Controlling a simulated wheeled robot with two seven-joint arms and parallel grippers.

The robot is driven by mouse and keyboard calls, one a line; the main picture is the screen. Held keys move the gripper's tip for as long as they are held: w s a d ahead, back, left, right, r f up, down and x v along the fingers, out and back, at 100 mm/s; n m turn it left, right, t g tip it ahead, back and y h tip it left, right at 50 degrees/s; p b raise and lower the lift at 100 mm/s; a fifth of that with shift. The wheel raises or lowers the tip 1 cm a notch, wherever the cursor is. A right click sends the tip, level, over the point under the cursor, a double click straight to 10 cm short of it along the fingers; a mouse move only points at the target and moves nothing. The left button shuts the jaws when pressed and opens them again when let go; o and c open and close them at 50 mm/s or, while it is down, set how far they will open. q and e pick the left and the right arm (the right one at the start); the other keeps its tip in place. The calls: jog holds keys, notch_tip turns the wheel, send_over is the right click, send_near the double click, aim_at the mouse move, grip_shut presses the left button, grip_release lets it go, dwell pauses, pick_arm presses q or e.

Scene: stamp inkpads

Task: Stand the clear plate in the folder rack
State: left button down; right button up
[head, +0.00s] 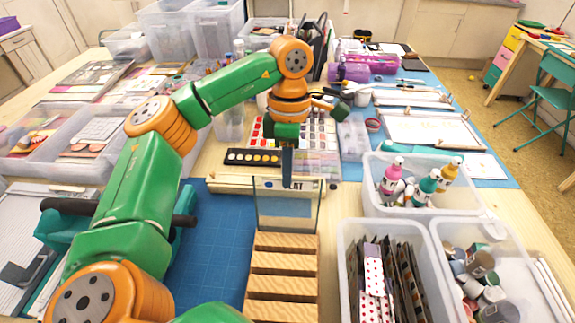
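The clear plate (270,212) is a see-through upright panel with a thin darker edge; lettering shows through its upper part. My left gripper (287,175) reaches down from above to the middle of its top edge. One finger shows in front of the plate and the other is hidden, and the gripper looks shut on the plate. The folder rack (283,285) is a wooden rack with several crosswise slats at the bottom middle. The plate's lower edge is at the rack's far end; I cannot tell whether it sits in a slot or hangs just above. My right gripper is out of view.
A clear bin of folders (345,245) stands close on the rack's right, beside a bin of jars (445,240). A bin of bottles (375,205) is behind them. A blue cutting mat (215,245) lies left of the rack. A paint palette (250,157) lies beyond the plate.

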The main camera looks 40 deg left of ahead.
pick_arm(q)
jog(key=shift+f, duration=0.55)
jog(key=c, duration=1)
grip_release()
jog(key=shift+s, duration=0.1)
jog(key=r+p, duration=0.5)
jog(key=shift+w+a, duration=0.15)
jog(key=shift+w, duration=0.15)
